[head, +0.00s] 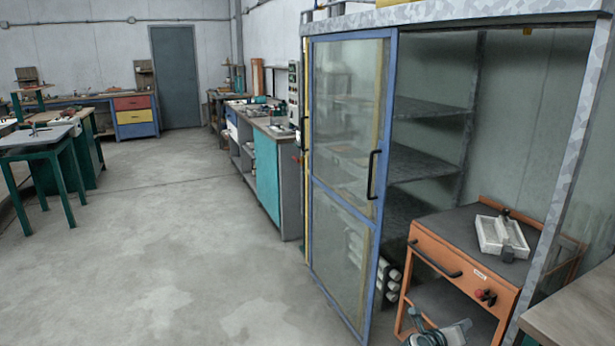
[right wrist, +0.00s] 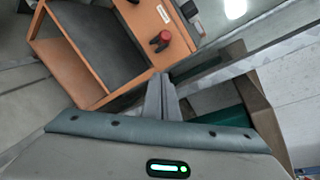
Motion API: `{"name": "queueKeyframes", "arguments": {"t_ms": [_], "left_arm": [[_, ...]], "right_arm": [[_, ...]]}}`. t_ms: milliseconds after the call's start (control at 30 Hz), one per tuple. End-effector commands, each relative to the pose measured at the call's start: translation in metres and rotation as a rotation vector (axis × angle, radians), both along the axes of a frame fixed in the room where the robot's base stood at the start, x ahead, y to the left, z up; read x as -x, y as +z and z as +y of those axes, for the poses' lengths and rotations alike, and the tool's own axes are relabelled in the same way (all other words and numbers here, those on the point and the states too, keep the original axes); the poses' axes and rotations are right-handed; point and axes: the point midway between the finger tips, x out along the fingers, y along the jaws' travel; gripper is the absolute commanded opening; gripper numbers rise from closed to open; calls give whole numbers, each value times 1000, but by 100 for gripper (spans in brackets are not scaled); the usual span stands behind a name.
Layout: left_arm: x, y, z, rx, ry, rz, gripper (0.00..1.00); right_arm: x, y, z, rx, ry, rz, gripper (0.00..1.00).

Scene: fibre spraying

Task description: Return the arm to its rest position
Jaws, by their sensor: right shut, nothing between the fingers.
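My right gripper (head: 440,334) shows at the bottom edge of the head view, in front of the orange cart (head: 466,278). In the right wrist view its fingers (right wrist: 160,80) are together with nothing between them. They point towards the cart (right wrist: 150,20), near its red knob (right wrist: 160,41); I cannot tell the gap between them. The rest of the right arm is hidden below the head view. My left gripper is in neither view.
A cabinet with a blue-framed glass sliding door (head: 345,180) and grey shelves (head: 425,165) stands around the cart. A white tray (head: 502,236) sits on the cart. A worktop (head: 575,322) is at lower right. The floor (head: 165,240) on the left is clear.

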Motion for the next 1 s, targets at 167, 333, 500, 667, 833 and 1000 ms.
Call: {"name": "queueKeyframes", "arguments": {"t_ms": [167, 333, 500, 667, 833, 1000], "left_arm": [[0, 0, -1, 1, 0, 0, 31], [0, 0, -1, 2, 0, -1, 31], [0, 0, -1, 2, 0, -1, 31], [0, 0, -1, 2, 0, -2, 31], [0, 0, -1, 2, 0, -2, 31], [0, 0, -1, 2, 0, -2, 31]], "right_arm": [[20, -37, 27, 419, 279, 259, 0], [50, -102, 89, 819, 617, 532, 0], [100, -176, 150, 1118, 916, 746, 0], [161, -243, 195, 1342, 1170, 904, 0], [239, -307, 232, 1551, 1427, 1039, 0], [328, -362, 257, 1745, 1676, 1147, 0]]}}
